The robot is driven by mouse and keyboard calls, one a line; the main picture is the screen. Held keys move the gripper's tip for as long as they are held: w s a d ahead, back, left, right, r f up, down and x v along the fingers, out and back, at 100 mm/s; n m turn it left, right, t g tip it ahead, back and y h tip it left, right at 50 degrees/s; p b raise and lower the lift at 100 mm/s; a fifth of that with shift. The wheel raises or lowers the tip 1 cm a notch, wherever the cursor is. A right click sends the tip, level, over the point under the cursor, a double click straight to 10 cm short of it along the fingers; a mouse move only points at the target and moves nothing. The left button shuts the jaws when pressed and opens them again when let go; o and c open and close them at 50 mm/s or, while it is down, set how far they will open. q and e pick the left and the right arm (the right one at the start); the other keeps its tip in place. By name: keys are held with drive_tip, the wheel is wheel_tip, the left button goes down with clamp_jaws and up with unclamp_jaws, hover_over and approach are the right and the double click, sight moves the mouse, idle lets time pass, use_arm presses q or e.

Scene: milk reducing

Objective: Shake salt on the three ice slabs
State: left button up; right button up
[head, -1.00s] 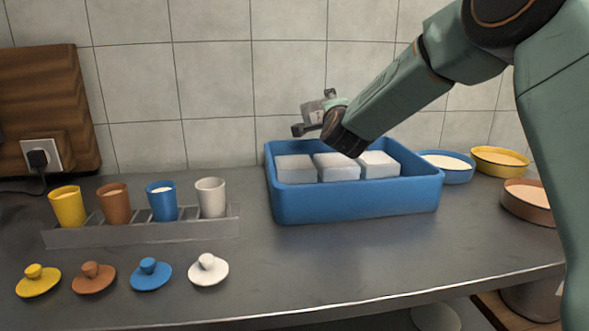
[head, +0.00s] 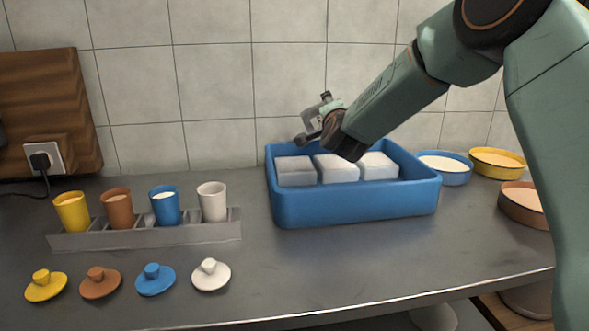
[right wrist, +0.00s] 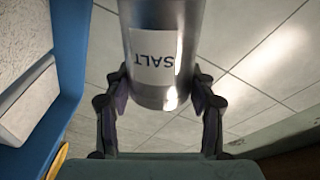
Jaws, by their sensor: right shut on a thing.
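Three white ice slabs, left (head: 296,172), middle (head: 337,169) and right (head: 378,167), sit side by side in the blue bin (head: 355,208). My right gripper (head: 314,119) is above the bin's back edge, behind the left and middle slabs. In the right wrist view it (right wrist: 160,92) is shut on a grey metal salt shaker (right wrist: 165,98) with a white SALT label that reads upside down. One slab (right wrist: 28,100) and the bin wall (right wrist: 70,60) show at that view's left. My left gripper is not in view.
A grey rack (head: 150,236) holds yellow, brown, blue and white cups; matching lids lie in front. Blue (head: 445,175), yellow (head: 497,163) and brown (head: 522,207) bowls stand right of the bin. A tiled wall (head: 220,90) rises close behind.

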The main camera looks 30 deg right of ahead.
drive_tip(key=shift+r+n+p, duration=0.25)
drive_tip(key=shift+n+p, duration=1.25)
drive_tip(key=shift+p, duration=0.15)
drive_tip(key=shift+r+n+p, duration=0.25)
drive_tip(key=shift+n+p, duration=1.25)
drive_tip(key=shift+p, duration=0.1)
drive_tip(key=shift+r+n+p, duration=0.1)
drive_tip(key=shift+n+p, duration=0.3)
drive_tip(key=shift+p, duration=0.1)
drive_tip(key=shift+r+n+p, duration=0.2)
drive_tip(key=shift+n+p, duration=0.7)
drive_tip(key=shift+p, duration=0.15)
drive_tip(key=shift+r+n+p, duration=0.15)
drive_tip(key=shift+n+p, duration=0.9)
drive_tip(key=shift+p, duration=0.1)
drive_tip(key=shift+r+n+p, duration=0.15)
drive_tip(key=shift+n+p, duration=0.9)
drive_tip(key=shift+p, duration=0.05)
idle(0.6)
